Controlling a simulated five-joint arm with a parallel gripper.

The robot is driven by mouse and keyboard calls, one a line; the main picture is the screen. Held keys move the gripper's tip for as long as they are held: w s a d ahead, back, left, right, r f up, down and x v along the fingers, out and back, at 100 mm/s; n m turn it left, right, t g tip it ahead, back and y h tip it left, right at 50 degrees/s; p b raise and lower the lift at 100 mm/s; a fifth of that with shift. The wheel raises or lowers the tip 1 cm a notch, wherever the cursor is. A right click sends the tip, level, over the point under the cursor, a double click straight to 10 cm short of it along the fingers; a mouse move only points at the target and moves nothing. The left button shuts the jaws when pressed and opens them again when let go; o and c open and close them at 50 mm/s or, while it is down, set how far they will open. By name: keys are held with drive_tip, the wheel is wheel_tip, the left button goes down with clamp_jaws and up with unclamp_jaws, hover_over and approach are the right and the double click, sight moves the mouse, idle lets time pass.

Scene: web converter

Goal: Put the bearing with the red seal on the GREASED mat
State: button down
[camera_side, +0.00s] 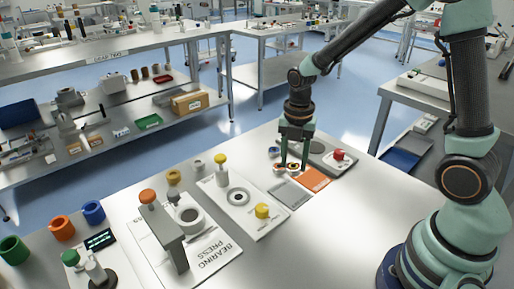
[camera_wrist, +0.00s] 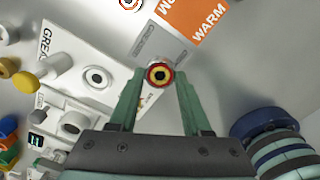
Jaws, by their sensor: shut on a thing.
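In the side view my gripper (camera_side: 293,165) points down behind the grey mat (camera_side: 290,194) and the orange mat (camera_side: 315,179). I cannot tell whether the bearing is clear of the table. Another bearing (camera_side: 279,169) lies just left of the fingers. In the wrist view a ring with a red band (camera_wrist: 130,3) is cut off at the top edge. The orange mat (camera_wrist: 195,18) reads WARM; lettering on the grey one is unreadable.
A white plate (camera_wrist: 60,52) with lettering starting GREA carries a round seat and yellow knobs. Left of it in the side view stands the bearing press (camera_side: 172,235). A grey tray (camera_side: 322,151) with a red-topped block (camera_side: 339,157) is right of the gripper.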

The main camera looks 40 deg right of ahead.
drive_tip(key=shift+f, duration=3.65)
drive_tip(key=shift+f, duration=0.15)
drive_tip(key=shift+c, duration=1.8)
unclamp_jaws()
